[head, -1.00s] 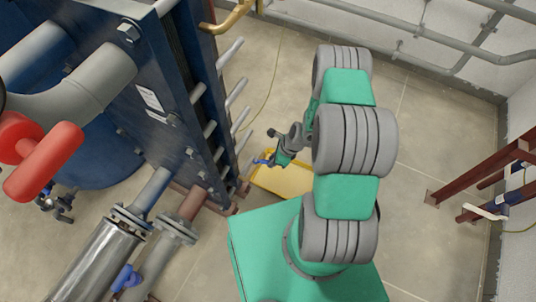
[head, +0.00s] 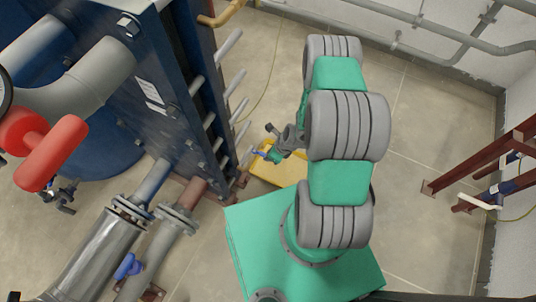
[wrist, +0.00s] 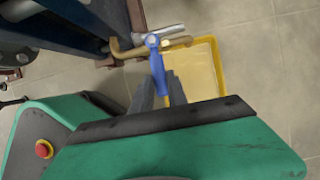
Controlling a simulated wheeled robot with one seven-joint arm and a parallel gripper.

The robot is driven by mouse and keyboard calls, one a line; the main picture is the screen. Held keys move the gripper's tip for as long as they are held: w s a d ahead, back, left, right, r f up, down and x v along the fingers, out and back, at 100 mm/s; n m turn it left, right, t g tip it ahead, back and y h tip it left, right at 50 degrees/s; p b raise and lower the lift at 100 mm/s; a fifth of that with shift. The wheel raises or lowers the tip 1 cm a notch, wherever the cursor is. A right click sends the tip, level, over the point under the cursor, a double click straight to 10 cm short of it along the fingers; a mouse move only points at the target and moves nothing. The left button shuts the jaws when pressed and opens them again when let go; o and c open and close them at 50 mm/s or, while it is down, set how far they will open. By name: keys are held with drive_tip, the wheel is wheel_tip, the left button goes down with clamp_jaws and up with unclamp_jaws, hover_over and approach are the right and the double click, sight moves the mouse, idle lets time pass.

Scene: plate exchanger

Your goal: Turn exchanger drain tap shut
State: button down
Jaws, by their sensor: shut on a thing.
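The drain tap has a blue lever handle (wrist: 157,70) and sits by a brass pipe (wrist: 135,50) low on the exchanger's frame in the wrist view. The handle runs from the tap towards my gripper. My gripper (wrist: 163,92) is shut on the handle's near end, with a dark finger on each side. In the head view the blue handle (head: 258,152) shows small at the tip of my gripper (head: 266,153), beside the foot of the blue exchanger (head: 160,80). The tap body is too small there to make out.
A yellow tray (wrist: 215,70) lies on the floor under the tap; it also shows in the head view (head: 278,174). Several grey rods (head: 227,48) stick out from the exchanger above. A red-brown stand (head: 475,165) is at the right.

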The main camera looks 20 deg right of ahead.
drive_tip(key=c, duration=1.3)
unclamp_jaws()
drive_tip(key=shift+s+d+r, duration=0.1)
drive_tip(key=shift+r, duration=0.2)
drive_tip(key=p+v, duration=0.2)
drive_tip(key=v, duration=0.5)
drive_tip(key=shift+p, duration=0.3)
drive_tip(key=shift+r, duration=0.1)
